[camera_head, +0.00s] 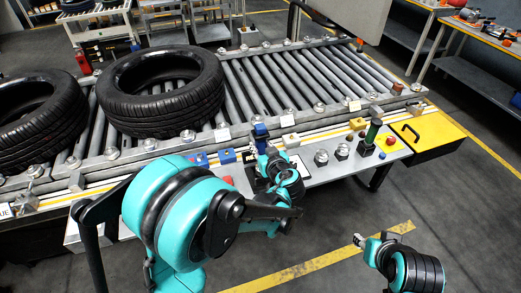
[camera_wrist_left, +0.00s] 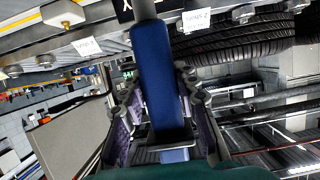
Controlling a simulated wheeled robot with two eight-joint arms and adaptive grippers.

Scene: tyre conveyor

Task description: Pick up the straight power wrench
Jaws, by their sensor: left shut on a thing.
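The straight power wrench, a long blue tool with a grey end (camera_wrist_left: 155,70), fills the middle of the left wrist view. In the head view my left gripper (camera_head: 264,149) is partly hidden by my own wrist. I cannot tell whether the wrench still touches its stand. My right gripper (camera_head: 362,240) is at the lower right, away from the bench; its jaws are too small to read.
Tyres lie on the roller conveyor (camera_head: 270,85); the nearer whole one (camera_head: 165,105) is left of my left gripper. A green-handled tool (camera_head: 372,131) stands upright to the right, near a yellow box (camera_head: 430,132). The floor at the lower right is open.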

